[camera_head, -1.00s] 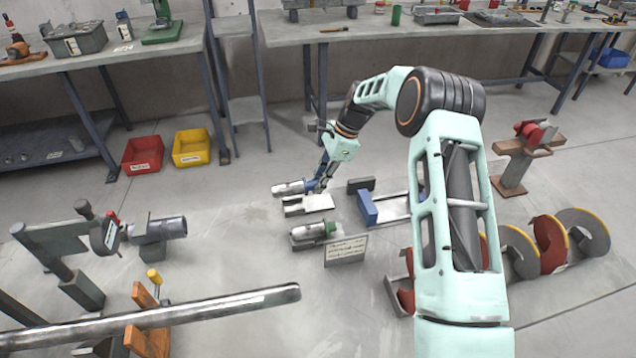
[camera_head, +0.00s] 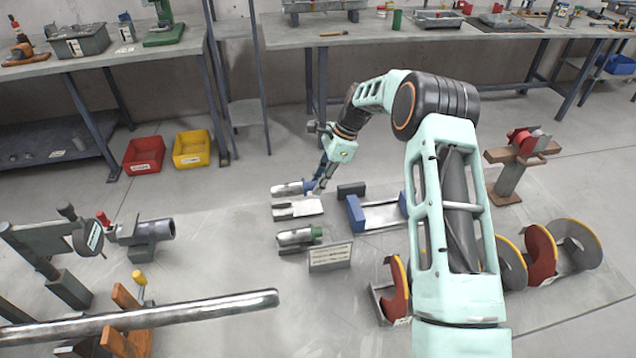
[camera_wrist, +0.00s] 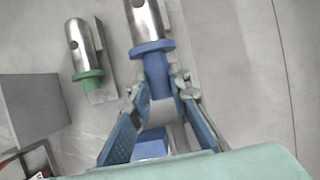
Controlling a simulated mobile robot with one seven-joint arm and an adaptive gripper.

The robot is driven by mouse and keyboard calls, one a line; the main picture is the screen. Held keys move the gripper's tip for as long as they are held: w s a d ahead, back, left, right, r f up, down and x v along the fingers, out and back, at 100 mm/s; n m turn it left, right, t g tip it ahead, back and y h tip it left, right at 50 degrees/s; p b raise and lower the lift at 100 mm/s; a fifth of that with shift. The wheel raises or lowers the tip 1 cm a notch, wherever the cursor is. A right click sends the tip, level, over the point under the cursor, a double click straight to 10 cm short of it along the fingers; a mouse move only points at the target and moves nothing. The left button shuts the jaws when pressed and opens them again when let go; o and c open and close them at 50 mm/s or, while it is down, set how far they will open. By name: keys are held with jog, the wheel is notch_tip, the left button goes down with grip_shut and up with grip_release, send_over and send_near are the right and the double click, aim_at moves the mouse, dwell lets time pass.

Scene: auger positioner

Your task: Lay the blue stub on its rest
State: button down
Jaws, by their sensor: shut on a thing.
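The blue stub (camera_head: 290,189) has a bare metal cylinder with a rounded end and a blue collar and shank. My gripper (camera_head: 319,187) is shut on its blue shank, also seen in the wrist view (camera_wrist: 160,103). The stub lies about level, its metal end pointing left in the head view. A pale forked rest (camera_head: 300,208) shows empty just in front of it. I cannot tell the height between them. A green stub (camera_head: 297,237) lies nearer; it also shows in the wrist view (camera_wrist: 83,52).
A labelled block (camera_head: 330,257) stands near the green stub. A blue-ended frame (camera_head: 378,215) and a dark block (camera_head: 351,189) are right of the rest. Auger discs (camera_head: 540,255) stand farther right. A long metal bar (camera_head: 180,313) crosses the lower left.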

jog(key=shift+w+r, duration=0.1)
jog(key=shift+f+b, duration=1.2)
jog(key=shift+f, duration=1.05)
jog(key=c, duration=1.9)
grip_release()
jog(key=shift+o, duration=0.8)
jog(key=shift+d+f, duration=0.1)
jog(key=shift+f, duration=0.05)
jog(key=v, duration=1.2)
